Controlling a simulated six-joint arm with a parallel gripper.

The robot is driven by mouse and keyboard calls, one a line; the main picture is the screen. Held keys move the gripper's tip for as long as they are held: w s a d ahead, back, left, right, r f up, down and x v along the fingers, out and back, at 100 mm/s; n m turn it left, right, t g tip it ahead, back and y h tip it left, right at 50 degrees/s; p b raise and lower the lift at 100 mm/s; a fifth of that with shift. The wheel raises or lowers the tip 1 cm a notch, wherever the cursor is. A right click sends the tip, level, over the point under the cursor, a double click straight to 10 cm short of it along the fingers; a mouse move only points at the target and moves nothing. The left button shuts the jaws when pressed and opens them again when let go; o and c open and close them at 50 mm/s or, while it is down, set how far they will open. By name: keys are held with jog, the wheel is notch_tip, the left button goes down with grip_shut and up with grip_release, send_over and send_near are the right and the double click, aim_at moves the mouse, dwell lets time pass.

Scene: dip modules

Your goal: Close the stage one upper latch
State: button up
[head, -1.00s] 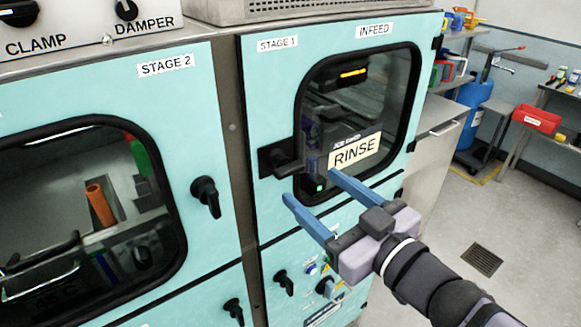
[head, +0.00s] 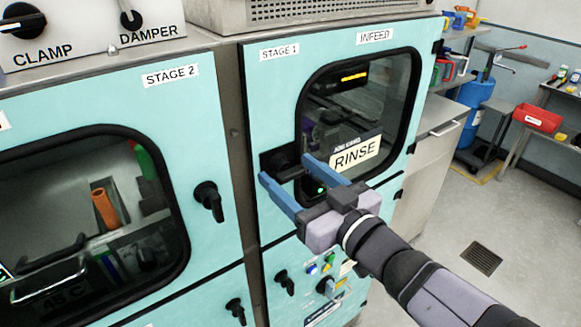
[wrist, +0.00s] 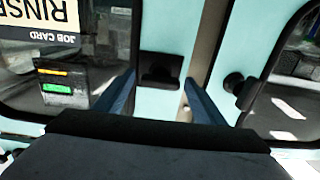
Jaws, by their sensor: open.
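The stage one upper latch (head: 280,161) is a black handle on a dark plate at the left edge of the teal stage 1 door (head: 270,85), beside the window. My gripper (head: 285,168) is open and empty, its two blue fingers pointing at the latch from the front. In the head view the fingertips partly cover the latch. In the wrist view the latch (wrist: 161,70) shows ahead, between the two fingertips (wrist: 159,79). I see no clear contact, and the handle's exact angle is hard to tell.
The stage 2 latch (head: 208,200) is to the left, across the grey post (head: 232,130). Lower black latches (head: 284,282) and small buttons (head: 312,268) sit below. A RINSE card (head: 355,153) shows at the window. The floor at the right is open around a drain (head: 481,261).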

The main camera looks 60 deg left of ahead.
jog(key=shift+a, duration=0.5)
jog(key=c, duration=1.1)
jog(key=shift+o, duration=0.2)
